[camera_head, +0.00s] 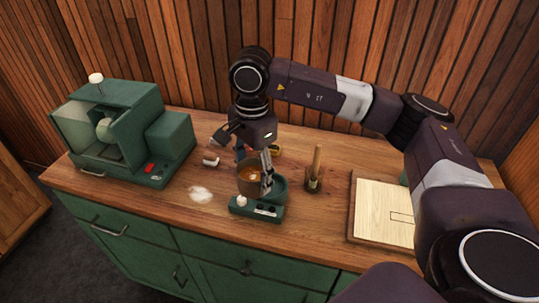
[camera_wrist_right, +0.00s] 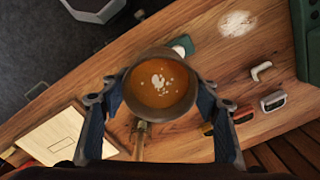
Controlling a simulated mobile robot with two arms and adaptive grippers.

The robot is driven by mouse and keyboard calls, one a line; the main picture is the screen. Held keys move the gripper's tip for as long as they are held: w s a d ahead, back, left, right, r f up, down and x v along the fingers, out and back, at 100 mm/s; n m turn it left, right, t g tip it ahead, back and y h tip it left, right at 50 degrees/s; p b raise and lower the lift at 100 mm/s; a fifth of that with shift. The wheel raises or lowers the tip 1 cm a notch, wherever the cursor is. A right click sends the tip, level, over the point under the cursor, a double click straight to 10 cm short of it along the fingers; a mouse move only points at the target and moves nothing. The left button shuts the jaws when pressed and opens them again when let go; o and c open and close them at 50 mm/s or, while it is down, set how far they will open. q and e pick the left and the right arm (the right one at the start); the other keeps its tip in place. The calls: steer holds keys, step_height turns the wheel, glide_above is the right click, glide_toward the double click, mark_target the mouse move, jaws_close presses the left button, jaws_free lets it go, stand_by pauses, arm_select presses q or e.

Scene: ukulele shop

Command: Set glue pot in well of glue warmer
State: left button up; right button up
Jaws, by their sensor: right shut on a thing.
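The glue pot (camera_head: 249,182) is a brownish-grey round pot with amber glue inside. My right gripper (camera_head: 257,172) is shut on it. In the right wrist view the pot (camera_wrist_right: 159,87) sits upright between the two fingers, its open top facing the camera. The green glue warmer (camera_head: 262,211) stands on the bench with a white knob on its left front. Its round well (camera_head: 280,187) shows partly to the right of the pot, which overlaps it in the head view. I cannot tell how high the pot is above the well. My left gripper is out of view.
A brush in a holder (camera_head: 314,171) stands close right of the warmer. A green machine (camera_head: 124,135) stands at the left, and a white patch (camera_head: 200,194) lies on the bench. A board with a pale panel (camera_head: 384,211) lies at the right.

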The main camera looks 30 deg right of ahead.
steer(key=w+d+f+m+p, duration=0.1)
steer(key=w+d+m, duration=0.2)
steer(key=d+m, duration=0.4)
steer(key=shift+w+f+m+p, duration=0.15)
steer(key=shift+f+m+p, duration=0.2)
steer(key=shift+m, duration=1.95)
